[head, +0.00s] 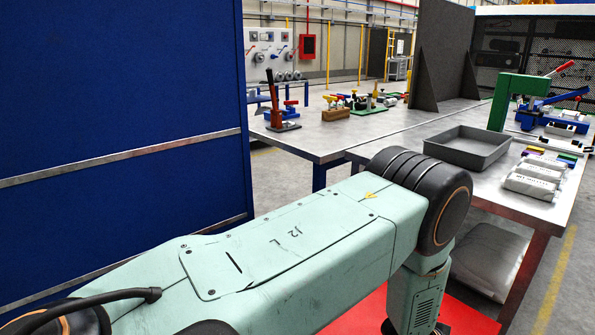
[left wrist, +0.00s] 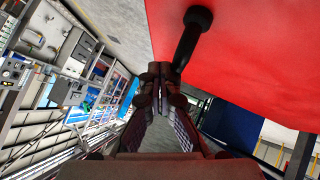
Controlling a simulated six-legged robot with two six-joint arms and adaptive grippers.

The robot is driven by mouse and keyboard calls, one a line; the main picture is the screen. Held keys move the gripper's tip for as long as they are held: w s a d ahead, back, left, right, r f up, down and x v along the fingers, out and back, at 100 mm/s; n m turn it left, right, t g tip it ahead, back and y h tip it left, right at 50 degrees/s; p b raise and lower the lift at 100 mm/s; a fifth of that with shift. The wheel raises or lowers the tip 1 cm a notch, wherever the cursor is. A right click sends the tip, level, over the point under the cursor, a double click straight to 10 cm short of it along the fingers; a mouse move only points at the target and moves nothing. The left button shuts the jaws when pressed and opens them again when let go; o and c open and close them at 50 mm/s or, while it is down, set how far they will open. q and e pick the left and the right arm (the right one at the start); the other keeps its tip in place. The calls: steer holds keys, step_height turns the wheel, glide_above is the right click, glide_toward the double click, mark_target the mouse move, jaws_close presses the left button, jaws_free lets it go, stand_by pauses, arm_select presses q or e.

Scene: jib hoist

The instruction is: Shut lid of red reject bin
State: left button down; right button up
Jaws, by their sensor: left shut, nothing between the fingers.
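A flat red panel, apparently the lid of the reject bin (left wrist: 255,60), fills the upper right of the left wrist view. A black bar handle (left wrist: 190,40) stands at its left edge. My left gripper (left wrist: 160,82) is shut and empty, with its fingertips close to the lower end of the handle; I cannot tell whether they touch it. In the head view a red surface (head: 462,314) shows below my left arm, which hides much of it. My left gripper is hidden there. The lid's angle is not clear. My right gripper is in neither view.
A blue panel (head: 110,110) stands close on the left. A workbench (head: 415,170) on the right holds a grey tray (head: 469,147), a green press frame (head: 515,95) and white packages (head: 533,178).

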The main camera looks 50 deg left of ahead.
arm_select(q)
steer(key=shift+r+p, duration=0.45)
steer(key=s+d+r+p, duration=0.2)
steer(key=s+r+p, duration=0.3)
steer(key=r, duration=0.5)
steer(key=shift+s+p, duration=0.3)
steer(key=shift+s, duration=0.7)
steer(key=shift+d, duration=0.1)
steer(key=s+a+f+g+y, duration=0.1)
steer(key=s+a+f+g, duration=0.2)
steer(key=s, duration=0.8)
steer(key=s+a+f+m+g+y, duration=0.1)
steer(key=s+a+f+g, duration=0.1)
steer(key=s, duration=1)
steer(key=s+a+f+g+y, duration=0.2)
steer(key=s+a, duration=0.4)
steer(key=s, duration=0.5)
steer(key=shift+s+a+f+m+g, duration=0.2)
steer(key=shift+f+m+g, duration=0.2)
steer(key=shift+f+g, duration=0.6)
